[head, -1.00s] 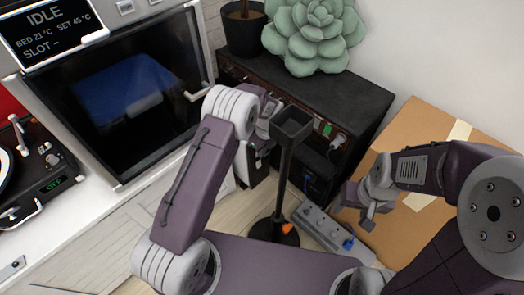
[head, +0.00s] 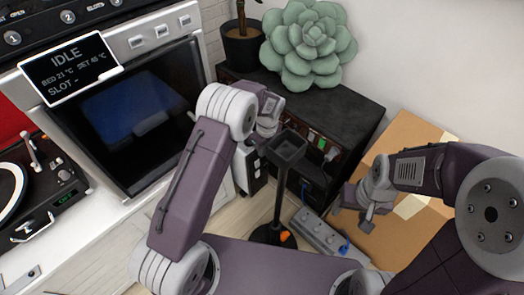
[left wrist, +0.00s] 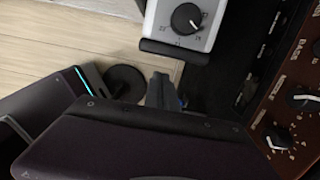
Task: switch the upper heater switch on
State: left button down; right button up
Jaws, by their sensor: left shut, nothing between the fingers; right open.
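A white heater (head: 247,168) with dark trim stands on the floor, partly hidden behind my left arm in the head view. In the left wrist view the white heater (left wrist: 208,12) shows a round black numbered dial (left wrist: 186,18) and a black lower edge. I cannot make out its upper switch in either view. My left gripper (head: 267,127) is close above the heater in the head view, shut and empty; its fingertips are not clearly seen. My right gripper (head: 358,206) is open and empty, over the cardboard box at the right.
A black amplifier (head: 345,105) with a plant on top stands right of the heater. A stand with a square cup (head: 287,147) rises in front. A grey power strip (head: 318,232) lies on the floor. A cardboard box (head: 410,130) is at the right, an oven-like cabinet (head: 140,110) at the left.

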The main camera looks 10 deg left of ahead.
aim_at(257, 164)
pick_arm(q)
jog(key=s+d+p, duration=0.3)
jog(key=d+p, duration=0.1)
jog(key=p, duration=0.5)
jog(key=w+a+f+b, duration=0.1)
jog(key=a+f+b, duration=0.1)
jog(key=f, duration=0.3)
jog(key=w+a+f+b, duration=0.2)
jog(key=f+b, duration=0.3)
jog(key=shift+w+a+f, duration=0.15)
jog(key=shift+w+a, duration=0.05)
jog(key=shift+a, duration=0.1)
